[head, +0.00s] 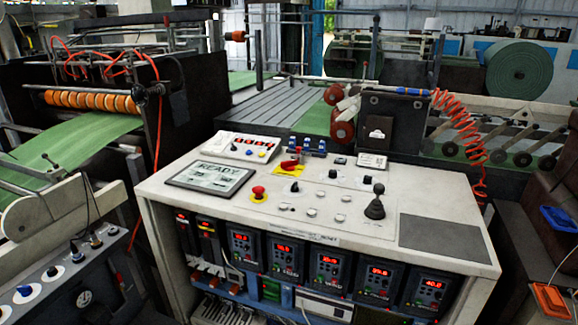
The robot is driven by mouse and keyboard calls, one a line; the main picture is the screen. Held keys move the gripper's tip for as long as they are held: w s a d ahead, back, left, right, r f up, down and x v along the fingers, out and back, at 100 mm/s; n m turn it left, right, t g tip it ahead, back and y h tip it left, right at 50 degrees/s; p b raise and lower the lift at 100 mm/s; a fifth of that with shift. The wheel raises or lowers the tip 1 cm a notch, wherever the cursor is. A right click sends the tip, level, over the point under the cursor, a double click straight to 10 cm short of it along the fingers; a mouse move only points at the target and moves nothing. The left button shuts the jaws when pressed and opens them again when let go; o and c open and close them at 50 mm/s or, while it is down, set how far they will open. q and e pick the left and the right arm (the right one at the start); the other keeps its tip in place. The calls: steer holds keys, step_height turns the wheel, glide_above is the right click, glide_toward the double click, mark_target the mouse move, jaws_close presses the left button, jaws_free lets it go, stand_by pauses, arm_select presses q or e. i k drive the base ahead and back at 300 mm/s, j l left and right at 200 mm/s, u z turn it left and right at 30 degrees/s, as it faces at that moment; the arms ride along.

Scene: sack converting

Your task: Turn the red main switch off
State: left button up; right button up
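A red rotary switch (289,165) on a yellow plate sits on the top of the white control console (190,163), toward the back and left of centre. It looks like the red main switch; its exact handle position is too small to tell. A display reading READY (210,177) lies to the left of both. Neither of my grippers shows, and nothing touches the switch.
A black joystick (375,204) stands upright on the right of the console, near a bare dark pad (441,238). Lit red controllers (330,268) line the front below. A black machine housing (391,130) stands behind, with a coiled red hose (462,125).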

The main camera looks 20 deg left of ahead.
mark_target(288, 165)
steer(key=i+l+u, duration=0.15)
steer(key=i, duration=0.3)
steer(key=i+l+u, duration=0.1)
steer(key=i+l, duration=0.2)
steer(key=i, duration=0.15)
